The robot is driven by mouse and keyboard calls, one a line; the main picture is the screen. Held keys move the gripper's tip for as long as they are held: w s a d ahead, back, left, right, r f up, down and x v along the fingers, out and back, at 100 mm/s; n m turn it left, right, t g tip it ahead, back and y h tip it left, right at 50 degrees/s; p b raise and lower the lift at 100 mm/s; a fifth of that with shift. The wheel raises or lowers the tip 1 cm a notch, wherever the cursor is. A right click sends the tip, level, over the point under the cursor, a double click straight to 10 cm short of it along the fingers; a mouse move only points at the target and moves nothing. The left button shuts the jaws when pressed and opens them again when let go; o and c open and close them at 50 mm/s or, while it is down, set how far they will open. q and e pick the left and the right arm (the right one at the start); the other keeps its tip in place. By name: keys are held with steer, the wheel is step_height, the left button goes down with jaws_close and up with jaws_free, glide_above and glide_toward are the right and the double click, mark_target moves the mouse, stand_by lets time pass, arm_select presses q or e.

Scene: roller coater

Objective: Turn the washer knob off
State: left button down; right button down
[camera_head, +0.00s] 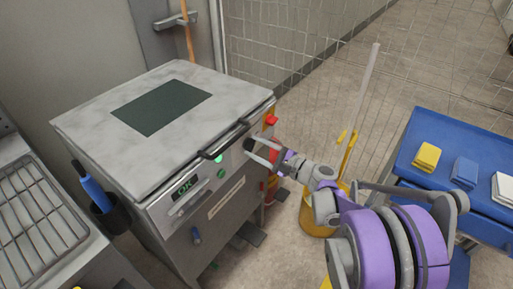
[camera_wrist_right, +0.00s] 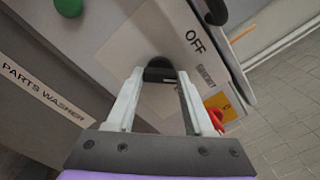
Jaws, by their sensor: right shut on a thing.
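The parts washer (camera_head: 80,124) is a grey metal cabinet with a lid, left of centre in the head view. Its black knob (camera_head: 248,145) is on the front panel's right part, and it also shows in the right wrist view (camera_wrist_right: 159,67). My right gripper (camera_head: 256,151) reaches it from the right, with its two pale fingers on either side, shut on the knob. In the right wrist view the fingers (camera_wrist_right: 160,78) straddle the knob. An "OFF" label (camera_wrist_right: 194,42) is printed up and right of it. The knob's pointer cannot be made out. My left gripper is not in view.
A green display reading OK (camera_head: 187,187) and green buttons (camera_head: 219,158) are on the panel. A black lid handle (camera_head: 224,142) is close to the knob. A yellow mop bucket (camera_head: 318,218) and blue cart (camera_head: 440,150) stand to the right. A wire fence is behind.

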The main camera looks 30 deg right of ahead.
steer(key=n+p, duration=0.3)
steer(key=n, duration=0.5)
steer(key=shift+n, duration=0.6)
stand_by(0.4)
steer(key=shift+c, duration=1.4)
jaws_free()
